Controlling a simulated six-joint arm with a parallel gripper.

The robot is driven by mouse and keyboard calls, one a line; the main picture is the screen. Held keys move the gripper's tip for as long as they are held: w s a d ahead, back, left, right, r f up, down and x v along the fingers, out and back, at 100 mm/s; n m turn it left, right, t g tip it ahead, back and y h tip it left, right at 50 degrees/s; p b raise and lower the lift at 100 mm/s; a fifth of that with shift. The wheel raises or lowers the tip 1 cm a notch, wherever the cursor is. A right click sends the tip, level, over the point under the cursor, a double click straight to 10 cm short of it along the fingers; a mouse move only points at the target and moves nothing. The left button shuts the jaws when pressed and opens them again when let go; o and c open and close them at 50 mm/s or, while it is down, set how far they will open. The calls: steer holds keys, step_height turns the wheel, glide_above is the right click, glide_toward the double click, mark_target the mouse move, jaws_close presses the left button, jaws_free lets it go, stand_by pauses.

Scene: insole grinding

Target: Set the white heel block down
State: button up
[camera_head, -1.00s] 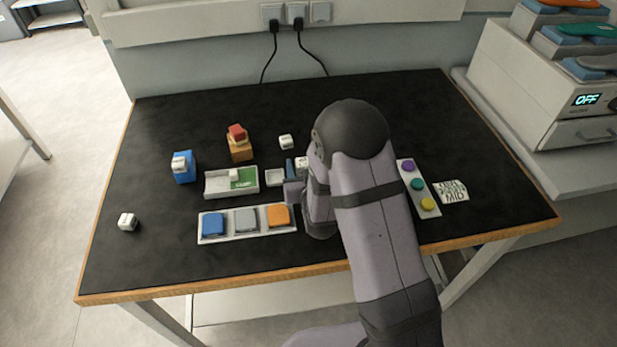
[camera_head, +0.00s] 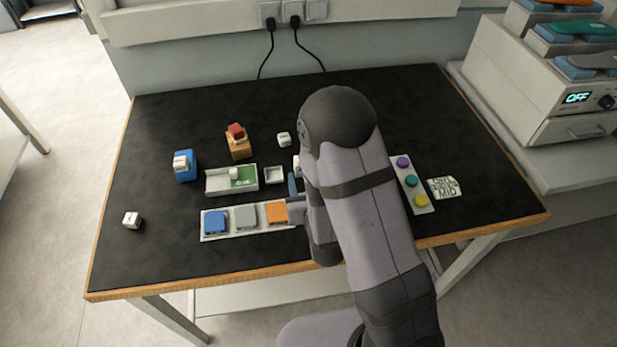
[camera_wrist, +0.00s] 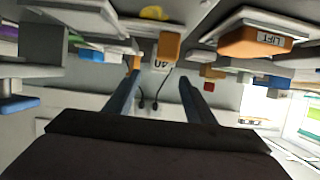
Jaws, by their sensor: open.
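Several small white blocks are in view, and I cannot tell for sure which is the heel block. One white block (camera_head: 297,165) is partly hidden behind my arm, just beyond my gripper. In the wrist view a white block with dark lettering (camera_wrist: 160,65) shows beyond and between my fingertips, apart from them. My gripper (camera_head: 293,186) is low over the table, right of the small white tray (camera_head: 275,181). In the wrist view my gripper (camera_wrist: 160,82) is open, with nothing between its fingers. Other white blocks are at the back (camera_head: 284,139), on the blue block (camera_head: 181,162) and at the left (camera_head: 132,220).
A white and green tray (camera_head: 217,183) lies left of the small tray. A panel with blue, grey and orange pads (camera_head: 231,233) is in front. A red-topped orange block (camera_head: 238,149) stands behind. A strip of coloured buttons (camera_head: 413,190) and a printed card (camera_head: 445,188) lie right.

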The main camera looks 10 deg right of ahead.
steer(key=shift+p+v, duration=1.4)
steer(key=shift+p, duration=0.7)
steer(key=shift+w, duration=0.1)
steer(key=shift+w+d+f+g, duration=0.1)
steer(key=shift+g, duration=0.3)
steer(key=shift+d+f+m+g, duration=0.2)
steer(key=shift+m+g, duration=0.1)
steer(key=shift+g, duration=0.5)
steer(key=shift+s+g, duration=0.55)
steer(key=shift+g, duration=0.55)
steer(key=s+g, duration=0.1)
steer(key=s+r+g, duration=0.1)
steer(key=s, duration=0.1)
steer(key=s+d+r+g, duration=0.1)
steer(key=s, duration=0.1)
steer(key=shift+s+g, duration=0.25)
steer(key=shift+g, duration=0.15)
steer(key=s+d+r+g, duration=0.1)
steer(key=s+r+g, duration=0.1)
steer(key=s, duration=0.4)
steer(key=s+d+r+g, duration=0.2)
steer(key=s+r+g, duration=0.1)
steer(key=s, duration=0.4)
steer(key=shift+s+d+r+g, duration=0.15)
steer(key=shift+s+r+g, duration=0.15)
steer(key=shift+r, duration=0.55)
